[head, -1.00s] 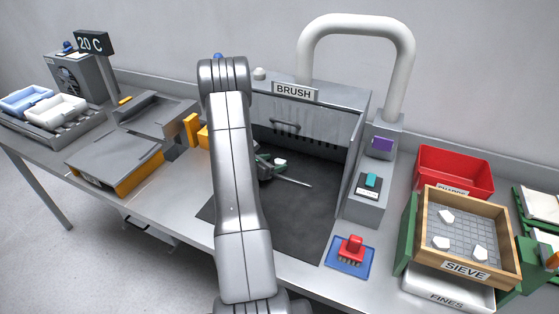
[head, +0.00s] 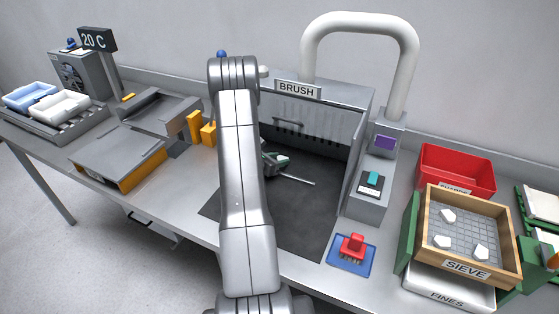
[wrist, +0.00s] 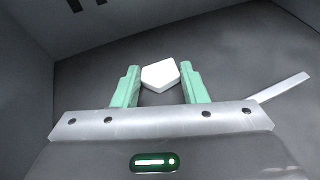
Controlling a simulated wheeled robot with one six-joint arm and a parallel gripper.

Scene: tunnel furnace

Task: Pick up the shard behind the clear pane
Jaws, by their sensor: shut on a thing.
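The shard (wrist: 160,75) is a small white five-sided piece between the two green fingers of my gripper (wrist: 160,88) in the wrist view. My gripper is shut on it, with a finger at each side. In the head view, my gripper (head: 272,158) is inside the grey booth marked BRUSH, partly hidden by my arm, and the white shard (head: 282,159) shows at its tip. The clear pane (head: 312,118) hangs at the upper front of the booth. I cannot tell whether the shard touches the dark floor.
A thin pale bar (wrist: 283,88) lies beside my gripper. The booth's side wall (head: 352,165) stands to the right. Outside are a red brush (head: 353,246) on a blue pad, a red bin (head: 455,171) and a wooden sieve (head: 471,259) with white pieces. The dark floor in front is clear.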

